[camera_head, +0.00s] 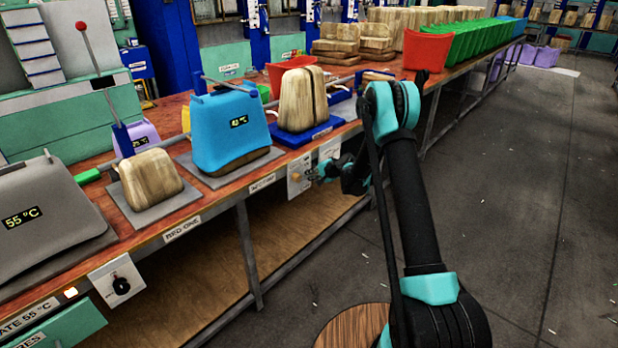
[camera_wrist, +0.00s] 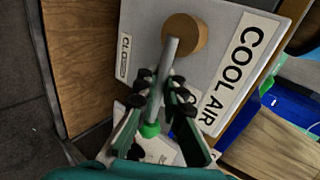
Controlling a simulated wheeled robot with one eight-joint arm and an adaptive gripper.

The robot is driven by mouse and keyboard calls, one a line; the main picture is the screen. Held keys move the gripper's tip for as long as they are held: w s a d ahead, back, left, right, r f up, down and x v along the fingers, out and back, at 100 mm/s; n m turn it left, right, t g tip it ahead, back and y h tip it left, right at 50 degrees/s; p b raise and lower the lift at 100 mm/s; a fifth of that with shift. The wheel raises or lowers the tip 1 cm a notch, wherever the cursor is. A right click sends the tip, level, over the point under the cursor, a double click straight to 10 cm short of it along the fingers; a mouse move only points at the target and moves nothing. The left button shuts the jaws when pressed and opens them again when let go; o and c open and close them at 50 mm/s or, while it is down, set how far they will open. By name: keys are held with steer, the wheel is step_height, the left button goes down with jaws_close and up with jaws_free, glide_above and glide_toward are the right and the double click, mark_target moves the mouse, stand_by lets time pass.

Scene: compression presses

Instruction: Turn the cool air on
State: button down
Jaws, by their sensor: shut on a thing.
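The cool air valve sits on a pale panel (camera_wrist: 140,35) with a large COOL AIR label (camera_wrist: 240,65) and a smaller label that seems to read CLOSED (camera_wrist: 123,57). Its round tan hub (camera_wrist: 186,32) carries a grey lever (camera_wrist: 171,62) with a green end (camera_wrist: 150,130). The lever slants from the hub down and slightly left in the wrist view. My gripper (camera_wrist: 162,100) has its fingers on both sides of the lever and is shut on it. In the head view, my gripper (camera_head: 318,173) is at the panel (camera_head: 298,182) on the bench front.
The bench edge and a leg (camera_head: 249,255) are left of my gripper. Open floor (camera_head: 520,200) lies to the right.

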stand_by(0.3)
steer(key=c, duration=1.9)
jaws_free()
steer(key=v, duration=1.2)
steer(key=shift+s, duration=0.1)
steer(key=shift+d, duration=0.1)
steer(key=s+d+r+n+g+h, duration=0.15)
steer(key=s+d+r, duration=0.25)
steer(key=s, duration=0.6)
steer(key=s+d+r+n+h, duration=0.3)
steer(key=s+d+r, duration=0.15)
steer(key=s, duration=0.65)
steer(key=s+d+f+n+h, duration=0.1)
steer(key=s+d, duration=0.2)
steer(key=s, duration=0.4)
steer(key=s+d+f+n+h, duration=0.1)
steer(key=s+d, duration=0.3)
steer(key=s, duration=0.4)
steer(key=s+d+f+n+g+h, duration=0.1)
steer(key=s+d+h, duration=0.1)
steer(key=s, duration=0.6)
steer(key=shift+s+d+f, duration=0.15)
steer(key=shift+d+f, duration=0.25)
steer(key=shift+d, duration=0.45)
